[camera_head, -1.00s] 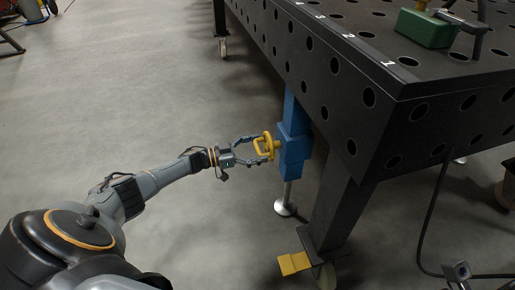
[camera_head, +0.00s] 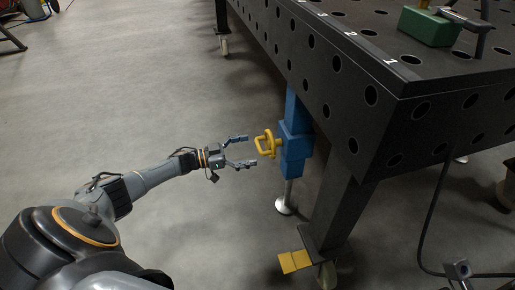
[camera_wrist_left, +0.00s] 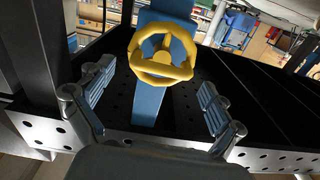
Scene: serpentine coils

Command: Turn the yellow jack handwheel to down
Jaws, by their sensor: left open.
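The yellow handwheel (camera_head: 266,144) sticks out from the left side of a blue jack (camera_head: 295,140) under the near corner of the black table. My left gripper (camera_head: 246,151) is open and empty just left of the handwheel, apart from it, with its fingers pointing at it. In the left wrist view the handwheel (camera_wrist_left: 162,58) is ahead, above and between the open fingers of my left gripper (camera_wrist_left: 158,105). The blue jack (camera_wrist_left: 148,104) shows behind the wheel. The jack's foot (camera_head: 284,206) stands on the floor. My right gripper cannot be made out for certain.
The black perforated table (camera_head: 400,115) overhangs the jack on the right. Its dark leg (camera_head: 338,215) and a yellow pedal (camera_head: 294,262) stand in front and to the right. A green object (camera_head: 430,26) sits on the tabletop.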

